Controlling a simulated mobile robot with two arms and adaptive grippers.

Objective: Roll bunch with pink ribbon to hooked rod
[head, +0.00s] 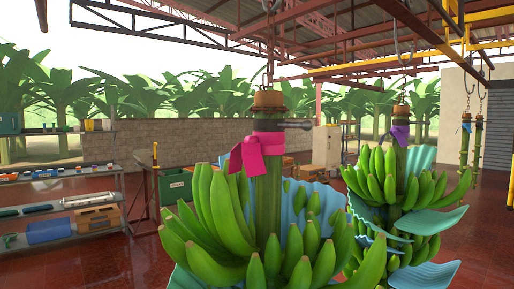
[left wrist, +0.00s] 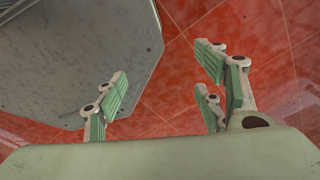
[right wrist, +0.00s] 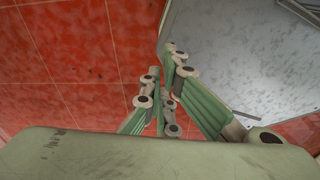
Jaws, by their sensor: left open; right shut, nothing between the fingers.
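The banana bunch with the pink ribbon (head: 257,152) hangs upright close in front of me in the head view. Its green stem (head: 267,185) hangs from a brown cap on a chain, and blue sheeting shows behind its fruit. A short dark bar (head: 297,125) shows at the stem just above the ribbon; I cannot tell whether it is the hooked rod. My left gripper (left wrist: 165,84) is open and empty over the red floor in the left wrist view. My right gripper (right wrist: 163,76) is shut and empty in the right wrist view. Neither gripper shows in the head view.
A bunch with a purple ribbon (head: 400,133) hangs behind to the right. Bare stems (head: 477,130) hang farther right. Overhead rails (head: 370,62) cross above. Shelves (head: 65,185) stand at the left, with a table and green crate (head: 176,186) nearer the middle. Red floor is open at right.

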